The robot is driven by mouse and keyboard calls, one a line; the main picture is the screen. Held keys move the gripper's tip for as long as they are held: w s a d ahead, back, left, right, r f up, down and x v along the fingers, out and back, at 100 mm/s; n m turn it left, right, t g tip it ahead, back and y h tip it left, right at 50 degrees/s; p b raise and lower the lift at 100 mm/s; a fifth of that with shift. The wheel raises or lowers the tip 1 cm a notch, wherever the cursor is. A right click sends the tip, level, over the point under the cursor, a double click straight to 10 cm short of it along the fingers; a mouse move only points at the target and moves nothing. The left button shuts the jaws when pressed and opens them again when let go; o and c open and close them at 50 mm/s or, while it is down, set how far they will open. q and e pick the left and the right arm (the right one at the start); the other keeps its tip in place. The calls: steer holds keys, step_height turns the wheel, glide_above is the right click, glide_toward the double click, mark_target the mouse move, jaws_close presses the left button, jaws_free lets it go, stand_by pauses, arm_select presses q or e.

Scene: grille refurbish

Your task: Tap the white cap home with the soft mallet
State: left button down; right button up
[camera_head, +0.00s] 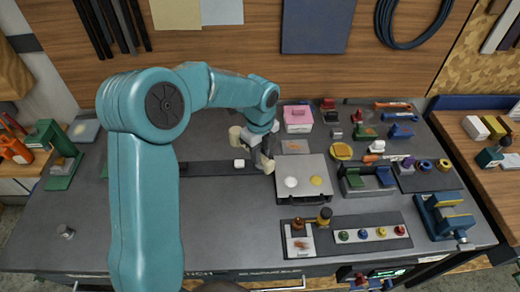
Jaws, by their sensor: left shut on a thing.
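A white round cap (291,183) sits on a pale grey panel (304,161) right of the table's middle, beside a yellow round cap (314,181). How far the white cap stands out of the panel cannot be told. My left gripper (264,160) is just left of the panel's far left corner, above the table. It is shut on what looks like the soft mallet, whose beige head (236,134) shows at the gripper's left side. The mallet's handle is mostly hidden by the gripper and arm. My right gripper is out of view.
A small white cylinder (239,163) is left of my gripper. A pink-lidded box (298,117) stands behind the panel. A tray of coloured knobs (372,234) is in front. A blue vise (443,215) and green-jawed holder (367,178) are to the right.

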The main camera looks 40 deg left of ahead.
arm_select(q)
steer(key=shift+w, duration=0.1)
steer(key=shift+s+d+r, duration=0.15)
steer(key=shift+s+d, duration=0.1)
steer(key=shift+s, duration=0.1)
steer(key=shift+a+f+b, duration=0.1)
steer(key=shift+f+b, duration=0.2)
steer(key=shift+f, duration=0.1)
steer(key=f+b, duration=0.2)
steer(key=f, duration=0.1)
steer(key=f+b, duration=0.2)
steer(key=f, duration=0.1)
steer(key=f+b, duration=0.3)
steer(key=f, duration=0.1)
steer(key=shift+w, duration=0.3)
steer(key=shift+s+a+r, duration=0.1)
steer(key=shift+r, duration=0.15)
